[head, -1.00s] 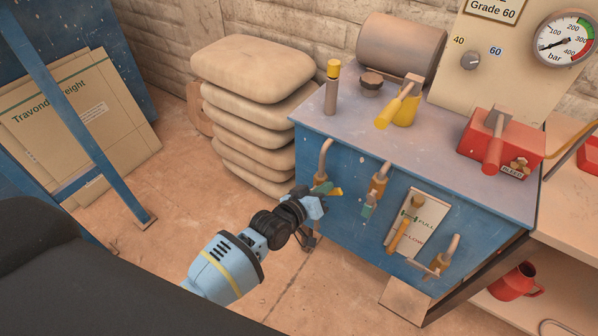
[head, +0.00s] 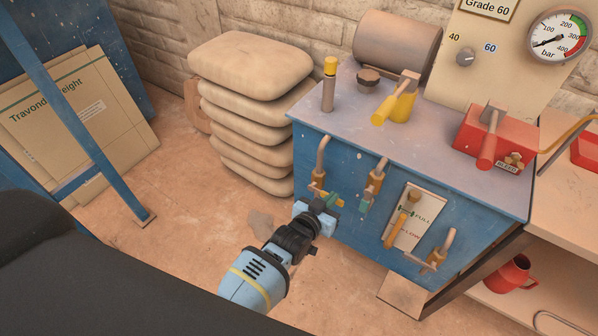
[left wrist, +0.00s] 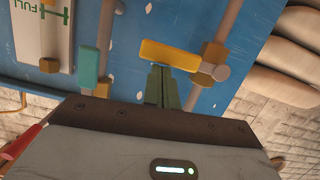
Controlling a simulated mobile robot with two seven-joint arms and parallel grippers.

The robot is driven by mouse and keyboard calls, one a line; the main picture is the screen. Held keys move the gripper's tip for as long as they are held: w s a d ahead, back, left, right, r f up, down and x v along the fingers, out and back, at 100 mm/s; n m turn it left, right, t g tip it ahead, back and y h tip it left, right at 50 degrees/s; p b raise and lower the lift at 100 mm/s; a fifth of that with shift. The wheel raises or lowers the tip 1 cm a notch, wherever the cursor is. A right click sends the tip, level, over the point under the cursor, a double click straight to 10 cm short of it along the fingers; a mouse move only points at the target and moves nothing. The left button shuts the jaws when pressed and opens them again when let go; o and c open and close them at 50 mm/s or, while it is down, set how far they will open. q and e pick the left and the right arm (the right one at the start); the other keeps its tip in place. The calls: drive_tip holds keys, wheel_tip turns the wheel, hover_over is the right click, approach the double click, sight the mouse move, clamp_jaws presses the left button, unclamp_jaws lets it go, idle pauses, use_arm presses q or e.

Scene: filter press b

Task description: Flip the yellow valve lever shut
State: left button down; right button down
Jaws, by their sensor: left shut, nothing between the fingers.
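The yellow valve lever (left wrist: 170,54) shows in the left wrist view on the blue panel of the cabinet. It reaches left from a brown valve body (left wrist: 213,57) and lies crosswise to the pipe. In the head view the lever is small and partly hidden by my left gripper (head: 332,201). In the left wrist view that gripper (left wrist: 162,72) is shut and empty, with its greenish fingertips right at the lever's lower edge. I cannot tell whether they touch it. My right gripper is not in view.
A teal lever (left wrist: 90,68) lies along the neighbouring pipe. Beyond it are a FULL/LOW gauge plate (head: 413,217) and another pipe (head: 440,250). A pump with a yellow handle (head: 383,114) and a red BLEED box (head: 465,138) stand on top. Stacked sacks (head: 250,65) stand left of the cabinet.

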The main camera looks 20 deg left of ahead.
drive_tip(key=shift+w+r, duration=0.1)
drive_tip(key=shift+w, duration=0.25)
